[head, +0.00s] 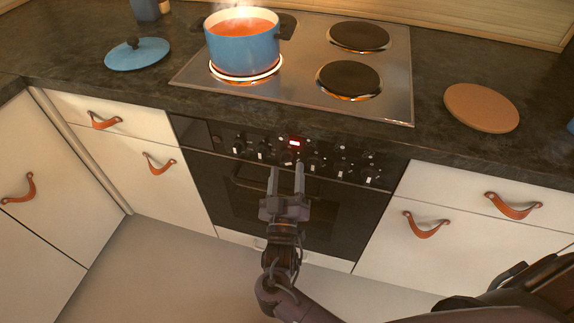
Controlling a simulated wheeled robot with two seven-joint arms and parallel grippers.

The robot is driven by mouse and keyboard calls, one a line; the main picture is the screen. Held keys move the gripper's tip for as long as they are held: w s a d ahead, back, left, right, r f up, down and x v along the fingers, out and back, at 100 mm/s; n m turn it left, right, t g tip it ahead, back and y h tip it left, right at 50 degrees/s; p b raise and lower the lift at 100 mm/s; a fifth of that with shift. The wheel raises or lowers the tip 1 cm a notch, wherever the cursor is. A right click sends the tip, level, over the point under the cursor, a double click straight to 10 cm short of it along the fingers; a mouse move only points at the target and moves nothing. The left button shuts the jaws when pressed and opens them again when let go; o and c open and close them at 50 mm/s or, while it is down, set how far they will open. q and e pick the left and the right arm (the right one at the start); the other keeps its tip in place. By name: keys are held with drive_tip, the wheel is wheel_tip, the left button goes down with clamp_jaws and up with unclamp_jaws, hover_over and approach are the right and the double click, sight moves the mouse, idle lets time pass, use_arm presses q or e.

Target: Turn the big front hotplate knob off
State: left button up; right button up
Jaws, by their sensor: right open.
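A row of several black knobs with white marks runs along the dark oven panel (222,136), around a red lit display (295,142). I cannot tell from their labels which knob is the big front hotplate's. A blue pot (243,55) of steaming orange soup stands on the front left hotplate, whose rim glows bright (247,77). My right gripper (287,172) is open and empty, its two fingers pointing up at the panel just below the middle knobs (314,162). Whether it touches a knob is unclear. My left gripper is out of view.
The oven handle (248,183) passes behind my right gripper. Two bare hotplates (349,80) (359,37) are on the right of the steel hob (300,84). A blue lid (136,54) and a round brown board (481,107) lie on the counter. White drawers with leather pulls flank the oven.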

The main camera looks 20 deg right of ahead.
sight(287, 160)
drive_tip(key=shift+x, duration=1.1)
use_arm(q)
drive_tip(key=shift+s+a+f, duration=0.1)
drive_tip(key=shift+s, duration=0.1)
use_arm(e)
drive_tip(key=shift+a, duration=0.1)
drive_tip(key=shift+c, duration=0.3)
drive_tip(key=c, duration=0.9)
